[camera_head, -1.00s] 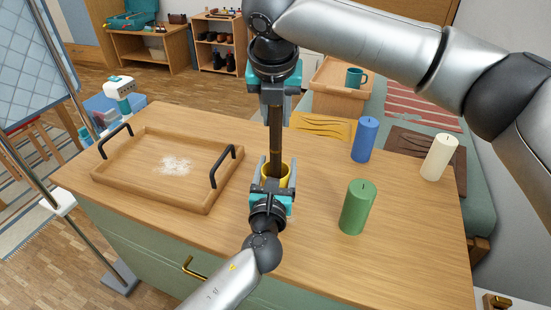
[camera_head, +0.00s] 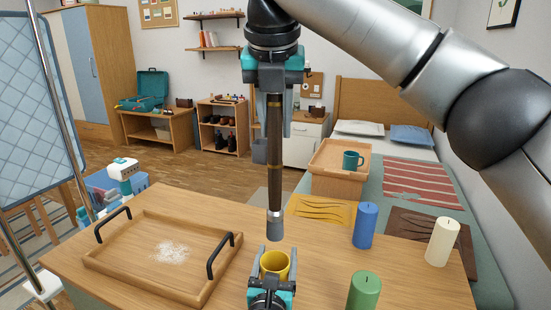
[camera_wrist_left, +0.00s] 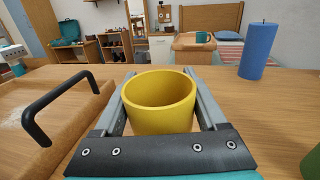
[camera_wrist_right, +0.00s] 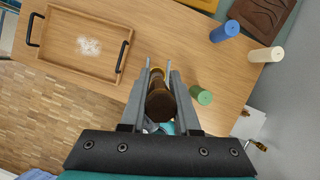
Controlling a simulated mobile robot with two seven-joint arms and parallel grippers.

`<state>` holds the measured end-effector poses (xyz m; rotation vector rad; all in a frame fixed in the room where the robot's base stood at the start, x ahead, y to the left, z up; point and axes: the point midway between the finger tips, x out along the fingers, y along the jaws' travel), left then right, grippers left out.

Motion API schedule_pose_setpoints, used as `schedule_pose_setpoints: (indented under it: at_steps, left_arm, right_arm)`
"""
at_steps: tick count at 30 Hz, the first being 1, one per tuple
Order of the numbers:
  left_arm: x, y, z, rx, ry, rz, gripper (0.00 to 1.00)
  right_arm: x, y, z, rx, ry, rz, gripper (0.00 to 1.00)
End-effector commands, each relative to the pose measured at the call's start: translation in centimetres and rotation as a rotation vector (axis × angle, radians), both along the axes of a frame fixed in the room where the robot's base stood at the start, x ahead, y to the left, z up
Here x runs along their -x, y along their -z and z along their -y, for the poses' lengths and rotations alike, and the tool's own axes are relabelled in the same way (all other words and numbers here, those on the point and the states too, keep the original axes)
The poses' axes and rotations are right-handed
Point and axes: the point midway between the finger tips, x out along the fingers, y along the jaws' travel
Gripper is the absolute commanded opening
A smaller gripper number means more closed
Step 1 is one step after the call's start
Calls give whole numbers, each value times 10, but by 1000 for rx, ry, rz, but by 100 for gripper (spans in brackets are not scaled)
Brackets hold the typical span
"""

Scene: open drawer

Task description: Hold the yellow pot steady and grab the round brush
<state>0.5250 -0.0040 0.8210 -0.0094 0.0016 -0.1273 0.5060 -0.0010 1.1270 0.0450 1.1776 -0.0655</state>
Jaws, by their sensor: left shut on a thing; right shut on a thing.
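The yellow pot (camera_head: 275,262) stands on the wooden table, between the fingers of my left gripper (camera_head: 271,285), which is shut on it. In the left wrist view the pot (camera_wrist_left: 160,103) is upright, with one finger on each side. My right gripper (camera_head: 274,100) is high above the pot and shut on the round brush (camera_head: 275,160). The brush hangs upright, with a dark handle and a grey lower end clear above the pot. In the right wrist view the brush (camera_wrist_right: 160,104) is seen end-on between the fingers and hides what is below it.
A wooden tray (camera_head: 100,268) with black handles and white powder stands left of the pot. Green (camera_head: 364,291), blue (camera_head: 365,226) and cream (camera_head: 441,242) candles stand to the right. A yellow mat (camera_head: 322,211) and a brown one (camera_head: 424,226) lie at the back.

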Motion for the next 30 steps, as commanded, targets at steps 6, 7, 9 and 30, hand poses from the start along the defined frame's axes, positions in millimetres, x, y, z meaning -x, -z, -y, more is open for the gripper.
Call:
schedule_pose_setpoints:
  at_steps: [6, 7, 9, 30]
  left_arm:
    - [0, 1, 0, 1, 0, -2, 14]
    - [0, 1, 0, 1, 0, -2, 14]
    - [0, 1, 0, 1, 0, -2, 14]
    - [0, 0, 0, 0, 0, 0, 100]
  right_arm:
    - [0, -18, 0, 1, 0, 1, 0]
    - [0, -19, 0, 0, -1, 0, 0]
    - [0, -20, 0, 1, -2, 0, 0]
    - [0, -20, 0, 0, 0, 1, 0]
